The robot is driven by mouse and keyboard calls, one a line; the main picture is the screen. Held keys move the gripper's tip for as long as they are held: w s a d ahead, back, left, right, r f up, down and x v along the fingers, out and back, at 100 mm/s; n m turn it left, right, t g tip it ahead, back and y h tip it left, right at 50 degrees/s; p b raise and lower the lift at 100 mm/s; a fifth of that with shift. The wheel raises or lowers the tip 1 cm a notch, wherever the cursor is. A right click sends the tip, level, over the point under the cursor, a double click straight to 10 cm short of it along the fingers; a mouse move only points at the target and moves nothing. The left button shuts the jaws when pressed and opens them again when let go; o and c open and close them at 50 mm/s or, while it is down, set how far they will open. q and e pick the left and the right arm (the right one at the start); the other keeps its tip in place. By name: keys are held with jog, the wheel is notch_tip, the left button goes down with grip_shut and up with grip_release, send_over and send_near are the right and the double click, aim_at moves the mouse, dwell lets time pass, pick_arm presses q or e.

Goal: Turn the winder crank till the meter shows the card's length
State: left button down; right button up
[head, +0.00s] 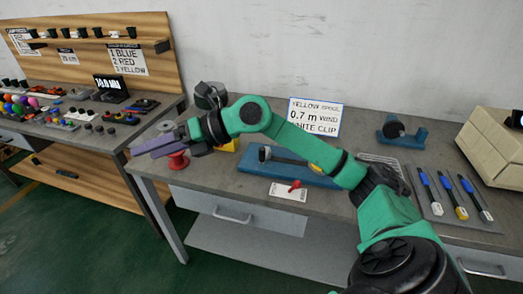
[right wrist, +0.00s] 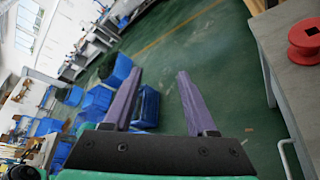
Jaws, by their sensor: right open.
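The card (head: 315,117) stands at the back of the bench and reads "YELLOW SPOOL 0.7 m WIND WHITE CLIP". A long blue fixture (head: 285,172) with a black knob lies in front of it, partly behind my right arm; a bit of yellow shows beside the arm. It may be the winder, but I cannot make out a crank or a meter reading. My right gripper (head: 155,146), with purple fingers, is left of this fixture, above the bench's left end. In the right wrist view the gripper (right wrist: 160,102) is open and empty, with floor beyond it. My left gripper is out of view.
A red spool (head: 178,161) stands near the gripper; it also shows in the right wrist view (right wrist: 304,42). A white plate with a red lever (head: 294,186) lies at the front edge. A second blue device (head: 402,133), screwdriver-like tools (head: 449,196) and a cardboard box (head: 492,145) are right.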

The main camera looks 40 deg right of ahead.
jog(key=d+f+h, duration=0.3)
jog(key=d+h, duration=0.2)
jog(key=d, duration=0.5)
jog(key=m+g+h, duration=0.4)
jog(key=h, duration=0.4)
send_near(262, 149)
jog(key=shift+n+t, duration=0.3)
jog(key=x, duration=1)
jog(key=shift+s+d+f, duration=0.1)
jog(key=shift+s+f, duration=0.05)
jog(key=shift+f, duration=0.3)
grip_shut()
jog(key=shift+r, duration=0.1)
